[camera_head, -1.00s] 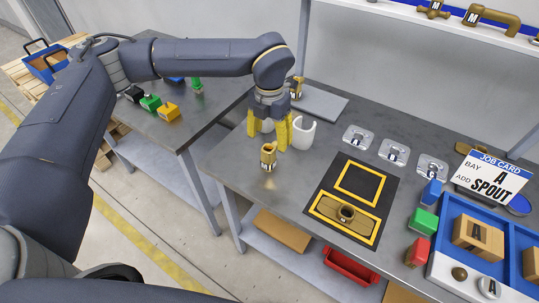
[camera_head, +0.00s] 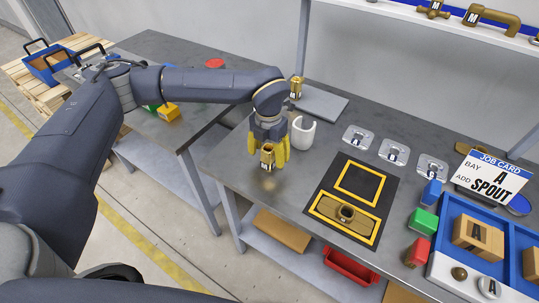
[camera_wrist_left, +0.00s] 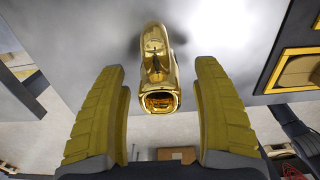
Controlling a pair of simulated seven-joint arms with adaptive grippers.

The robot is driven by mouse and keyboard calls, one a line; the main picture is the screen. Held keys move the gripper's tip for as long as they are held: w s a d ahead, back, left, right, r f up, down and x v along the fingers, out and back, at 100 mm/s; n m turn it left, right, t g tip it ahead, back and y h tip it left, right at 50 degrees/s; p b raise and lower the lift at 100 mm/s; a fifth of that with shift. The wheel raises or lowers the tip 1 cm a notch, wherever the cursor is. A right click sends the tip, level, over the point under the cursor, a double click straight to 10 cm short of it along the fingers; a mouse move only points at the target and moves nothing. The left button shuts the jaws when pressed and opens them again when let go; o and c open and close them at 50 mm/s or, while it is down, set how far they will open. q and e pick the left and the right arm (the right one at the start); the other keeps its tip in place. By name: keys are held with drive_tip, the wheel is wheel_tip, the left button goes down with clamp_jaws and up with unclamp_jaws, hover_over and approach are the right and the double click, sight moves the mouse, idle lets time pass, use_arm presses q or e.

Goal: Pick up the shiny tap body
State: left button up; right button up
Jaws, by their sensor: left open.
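The shiny brass tap body (camera_head: 267,157) stands on the grey bench near its left front part. In the left wrist view the shiny tap body (camera_wrist_left: 158,70) shows between and beyond the two yellow fingers, with clear space on both sides. My left gripper (camera_head: 268,158) is open, with its fingers close around the tap body in the head view. In the left wrist view the left gripper (camera_wrist_left: 160,115) holds nothing. I cannot tell its exact gap to the tap body. My right gripper is not in view.
A white cup-like holder (camera_head: 303,133) stands just right of the gripper. A blue tray (camera_head: 447,213) and job card (camera_head: 491,180) are at the right.

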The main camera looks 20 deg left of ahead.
use_arm(q)
clamp_jaws()
drive_tip(key=shift+r, duration=0.1)
idle(0.4)
drive_tip(key=shift+r, duration=0.1)
